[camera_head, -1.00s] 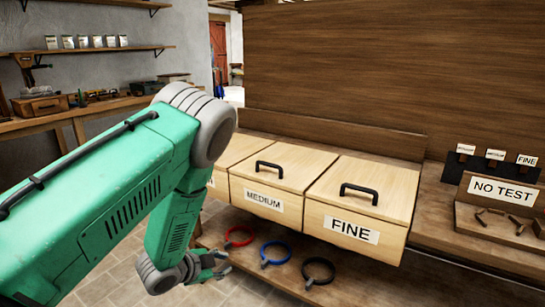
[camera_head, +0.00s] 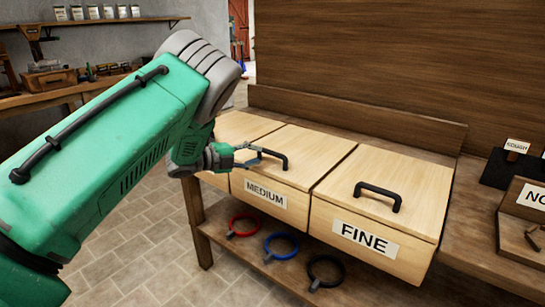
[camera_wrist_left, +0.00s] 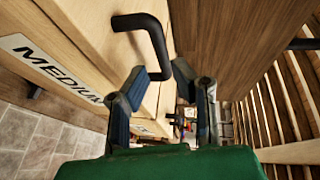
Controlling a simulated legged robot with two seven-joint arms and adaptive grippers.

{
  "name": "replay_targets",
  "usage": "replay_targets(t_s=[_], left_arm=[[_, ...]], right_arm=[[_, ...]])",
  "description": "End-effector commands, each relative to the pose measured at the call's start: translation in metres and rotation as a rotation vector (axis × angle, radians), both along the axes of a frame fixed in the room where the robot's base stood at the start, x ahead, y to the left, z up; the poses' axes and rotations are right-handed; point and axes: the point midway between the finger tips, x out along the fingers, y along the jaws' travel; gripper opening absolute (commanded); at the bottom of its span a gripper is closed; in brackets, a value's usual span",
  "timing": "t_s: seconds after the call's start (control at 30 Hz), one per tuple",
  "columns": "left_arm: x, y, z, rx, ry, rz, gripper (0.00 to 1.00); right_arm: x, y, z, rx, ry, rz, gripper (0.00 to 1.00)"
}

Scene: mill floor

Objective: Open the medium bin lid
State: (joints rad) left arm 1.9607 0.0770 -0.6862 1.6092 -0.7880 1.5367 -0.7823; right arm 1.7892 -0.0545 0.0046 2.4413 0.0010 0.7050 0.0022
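The medium bin (camera_head: 272,180) is a pale wooden bin with a closed, sloped lid (camera_head: 303,153), a black bar handle (camera_head: 283,158) and a MEDIUM label (camera_head: 265,194). My left gripper (camera_head: 256,154) is at the left end of that handle. In the left wrist view the gripper (camera_wrist_left: 159,78) is open, with one fingertip on each side of the handle's (camera_wrist_left: 152,38) near end. There is a visible gap to at least one finger; whether the other touches is unclear. My right gripper is not in view.
The FINE bin (camera_head: 372,244) with its own black handle stands to the right, also closed. Another bin (camera_head: 240,125) is partly hidden behind my arm. Red (camera_head: 243,226), blue (camera_head: 281,246) and black (camera_head: 325,271) rings lie on the shelf below. A wooden panel rises behind.

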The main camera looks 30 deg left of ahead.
Motion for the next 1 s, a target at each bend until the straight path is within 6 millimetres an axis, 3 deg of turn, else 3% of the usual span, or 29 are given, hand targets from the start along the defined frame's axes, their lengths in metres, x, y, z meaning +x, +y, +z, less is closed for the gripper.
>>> replay_targets(t_s=[0.1, 0.3, 0.73, 0.8, 1.0], left_arm=[[0.021, -0.012, -0.006, 0.001, -0.002, -0.002, 0.22], [0.045, -0.024, -0.010, 0.000, -0.001, -0.001, 0.22], [0.053, -0.027, -0.011, -0.002, 0.000, 0.002, 0.22], [0.053, -0.027, -0.011, -0.002, 0.000, 0.002, 0.00], [0.053, -0.027, -0.011, -0.002, 0.002, 0.002, 0.00]], right_arm=[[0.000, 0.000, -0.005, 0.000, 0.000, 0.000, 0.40], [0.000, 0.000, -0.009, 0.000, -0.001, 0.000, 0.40], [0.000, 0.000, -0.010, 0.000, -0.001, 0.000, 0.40], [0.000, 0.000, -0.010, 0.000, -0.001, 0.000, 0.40], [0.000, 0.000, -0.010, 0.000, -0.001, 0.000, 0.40]])
